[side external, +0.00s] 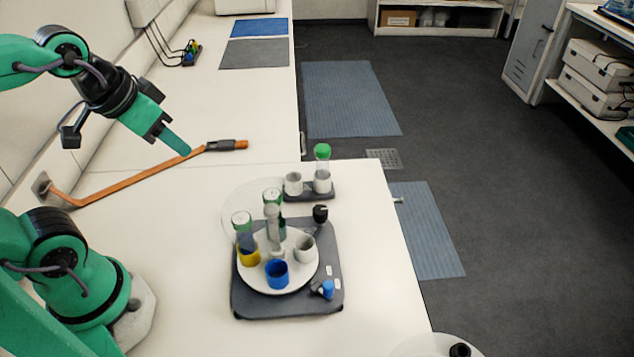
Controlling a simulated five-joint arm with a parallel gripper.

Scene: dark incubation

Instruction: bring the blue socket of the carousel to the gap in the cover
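The carousel (289,283) is a round white plate on a dark grey base (255,306), with a pale post (273,232) at its centre. Its blue socket (277,275) is at the front and looks empty. The yellow socket (249,257) at the left holds a capped tube (241,226); a white socket (305,250) is at the right. A second capped tube (272,198) stands behind the post, its socket mostly hidden. A faint clear disc (238,200) shows behind the carousel, perhaps the cover; I cannot make out its gap.
A black knob (320,213) and a small blue part (327,289) sit on the base's right side. Behind, a small rack (310,195) holds a green-capped tube (323,168) and a white cup (293,184). An orange bar (130,176) crosses the bench below my gripper.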

